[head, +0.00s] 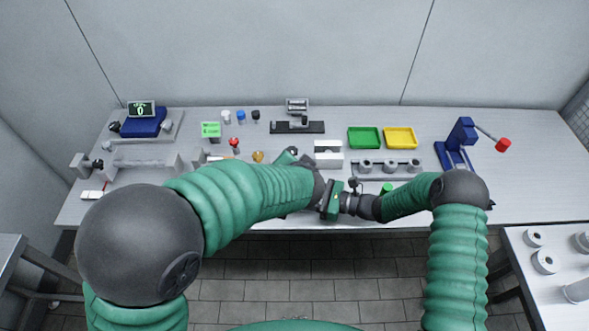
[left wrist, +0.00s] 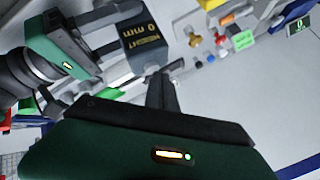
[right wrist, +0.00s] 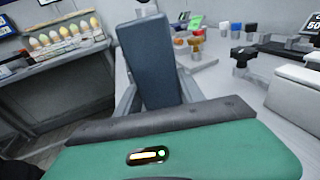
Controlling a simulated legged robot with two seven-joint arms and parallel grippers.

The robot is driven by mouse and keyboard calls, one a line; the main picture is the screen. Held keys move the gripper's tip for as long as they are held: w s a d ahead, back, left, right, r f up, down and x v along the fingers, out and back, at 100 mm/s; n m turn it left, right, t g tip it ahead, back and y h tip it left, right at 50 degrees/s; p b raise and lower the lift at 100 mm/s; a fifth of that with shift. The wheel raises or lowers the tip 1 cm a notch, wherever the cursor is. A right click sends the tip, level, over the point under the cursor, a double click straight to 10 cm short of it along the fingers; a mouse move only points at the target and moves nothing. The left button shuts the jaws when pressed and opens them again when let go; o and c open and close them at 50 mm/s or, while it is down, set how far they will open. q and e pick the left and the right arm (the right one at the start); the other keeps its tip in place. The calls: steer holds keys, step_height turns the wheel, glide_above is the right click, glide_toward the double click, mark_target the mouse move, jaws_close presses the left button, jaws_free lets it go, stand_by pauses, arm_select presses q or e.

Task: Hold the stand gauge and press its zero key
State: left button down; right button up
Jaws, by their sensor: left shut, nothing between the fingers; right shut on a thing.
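The stand gauge (left wrist: 146,42) is a dark block with yellow "HEIGHT 0 mm" lettering, upside down in the left wrist view. My right gripper (left wrist: 108,38) is shut on it. In the right wrist view the gauge (right wrist: 150,62) stands between the fingers, showing a plain blue-grey face. My left gripper (left wrist: 160,92) is shut and empty, its tips close to the gauge's lower edge in that picture; I cannot tell whether they touch. I cannot make out the zero key. In the head view my left forearm hides the gauge; the right gripper's green body (head: 331,200) shows beside it.
The bench holds a green tray (head: 364,138), a yellow tray (head: 401,138), a blue stand (head: 455,148) with a red-ended arm and a grey holder (head: 372,170). A blue scale (head: 146,124) stands at the left. Small coloured-top pieces sit behind my left forearm.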

arm_select(q)
steer(key=shift+s+d+f, duration=0.1)
steer(key=shift+d+f, duration=0.1)
steer(key=shift+f, duration=0.1)
steer(key=shift+s+d+r, duration=0.15)
steer(key=shift+r, duration=2)
step_height(320, 180, up, 3)
steer(key=shift+f, duration=0.1)
steer(key=shift+a, duration=0.2)
